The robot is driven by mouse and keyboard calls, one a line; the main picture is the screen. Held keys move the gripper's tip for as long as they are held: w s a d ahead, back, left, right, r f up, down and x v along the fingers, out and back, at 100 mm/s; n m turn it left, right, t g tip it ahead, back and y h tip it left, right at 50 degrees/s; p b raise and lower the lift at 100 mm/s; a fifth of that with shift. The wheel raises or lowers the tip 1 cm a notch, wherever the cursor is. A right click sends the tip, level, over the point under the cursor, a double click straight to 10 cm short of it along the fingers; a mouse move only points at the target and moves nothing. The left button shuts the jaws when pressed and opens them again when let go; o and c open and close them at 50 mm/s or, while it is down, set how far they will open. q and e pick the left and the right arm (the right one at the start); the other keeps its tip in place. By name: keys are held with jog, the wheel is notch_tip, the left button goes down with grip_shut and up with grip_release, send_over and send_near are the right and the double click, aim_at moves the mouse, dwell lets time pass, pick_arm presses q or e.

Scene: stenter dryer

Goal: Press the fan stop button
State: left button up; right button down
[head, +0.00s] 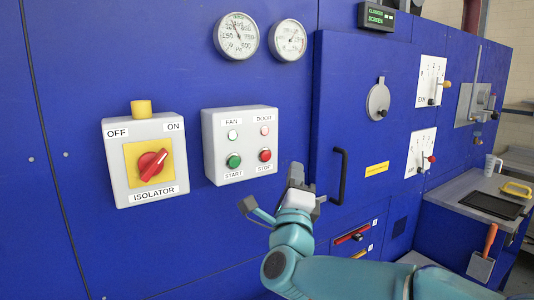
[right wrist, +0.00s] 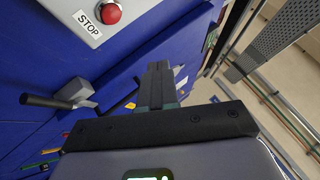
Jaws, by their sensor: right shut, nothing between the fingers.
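The fan control box (head: 213,151) is a grey panel on the blue machine wall. It carries a green START button (head: 234,161) and a red STOP button (head: 265,155), with small lamps above them. The red button (right wrist: 110,13) also shows in the right wrist view, at the top left beside its STOP label. My right gripper (head: 296,174) is shut and empty, just right of and below the box, apart from the red button. In the right wrist view its closed fingers (right wrist: 159,82) point up the picture, to the right of the button. My left gripper is not in view.
An isolator box (head: 142,193) with a red rotary switch (head: 152,165) is left of the control box. A black door handle (head: 341,176) sticks out close to the right of my gripper. Gauges (head: 236,36) are above. A grey bench (head: 465,189) stands at the right.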

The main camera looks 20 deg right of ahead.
aim_at(266, 156)
jog(key=shift+w+a+p, duration=0.15)
jog(key=shift+w+p, duration=0.4)
jog(key=shift+w, duration=0.65)
jog(key=shift+w+a+p, duration=0.2)
jog(key=shift+w+p, duration=0.3)
jog(key=shift+w, duration=0.75)
jog(key=shift+w+a+p, duration=0.15)
jog(key=shift+w+p, duration=0.4)
jog(key=shift+w, duration=0.65)
jog(key=shift+w+b, duration=0.35)
jog(key=shift+w, duration=0.1)
jog(key=shift+s, duration=0.1)
